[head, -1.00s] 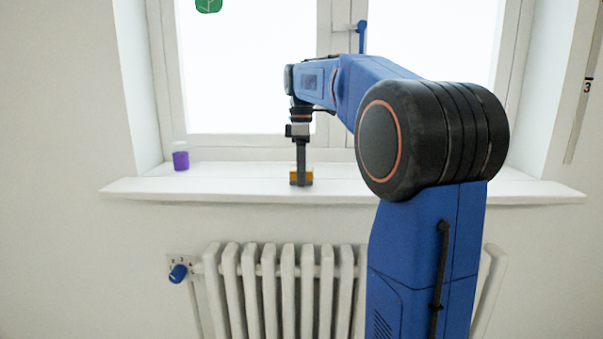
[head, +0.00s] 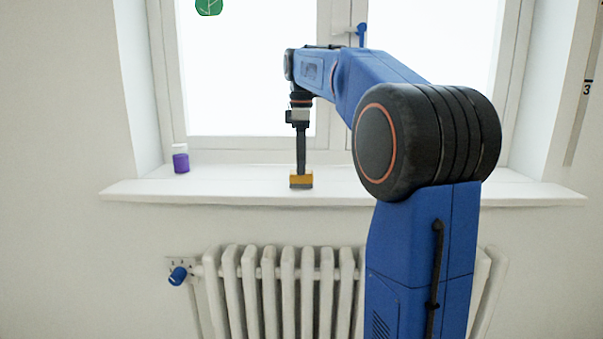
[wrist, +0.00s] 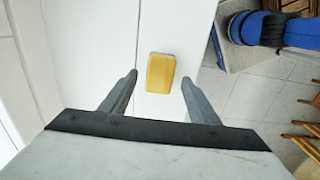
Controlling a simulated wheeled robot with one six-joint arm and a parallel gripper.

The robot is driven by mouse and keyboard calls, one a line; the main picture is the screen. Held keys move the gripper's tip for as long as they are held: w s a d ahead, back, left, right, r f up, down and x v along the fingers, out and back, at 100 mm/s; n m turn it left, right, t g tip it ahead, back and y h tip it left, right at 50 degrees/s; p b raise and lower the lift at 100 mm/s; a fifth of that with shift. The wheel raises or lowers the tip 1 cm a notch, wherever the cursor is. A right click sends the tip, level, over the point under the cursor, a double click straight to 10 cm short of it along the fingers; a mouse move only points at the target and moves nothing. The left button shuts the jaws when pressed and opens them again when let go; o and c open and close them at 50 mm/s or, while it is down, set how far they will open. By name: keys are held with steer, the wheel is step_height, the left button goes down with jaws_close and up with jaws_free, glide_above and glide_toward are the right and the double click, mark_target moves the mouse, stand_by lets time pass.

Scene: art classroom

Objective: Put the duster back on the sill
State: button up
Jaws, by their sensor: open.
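The duster (head: 301,180) is a small yellow-orange block with a darker grey underside. It rests on the white window sill (head: 240,186), near the front edge. In the wrist view the duster (wrist: 160,73) lies on the sill (wrist: 110,40), just beyond and between my fingertips. My gripper (head: 301,172) points down right above the duster. In the wrist view my gripper (wrist: 160,82) is open, with a gap on each side of the duster and nothing held.
A purple jar (head: 181,160) stands on the sill to the left. A radiator (head: 285,290) with a blue knob (head: 178,275) is below. The sill between jar and duster is clear.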

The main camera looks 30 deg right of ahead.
step_height(320, 180, up, 8)
steer(key=shift+f, duration=0.2)
steer(key=s+a+f+m+t, duration=0.1)
steer(key=s+a+f+m, duration=0.2)
steer(key=s+a+f, duration=0.35)
steer(key=s+a+f+m+t, duration=0.1)
steer(key=s+a+f+m, duration=0.25)
steer(key=s+f, duration=0.45)
steer(key=s+a+f+m+t, duration=0.1)
steer(key=s+a+f+m, duration=0.1)
steer(key=s+f, duration=0.6)
steer(key=s+a+f+m+t, duration=0.1)
steer(key=s+a+f+m, duration=0.1)
steer(key=s+f, duration=0.5)
step_height(320, 180, down, 5)
steer(key=shift+s+a+r+m+t, duration=0.2)
steer(key=shift+s+a+m+t, duration=0.2)
steer(key=shift+a, duration=0.5)
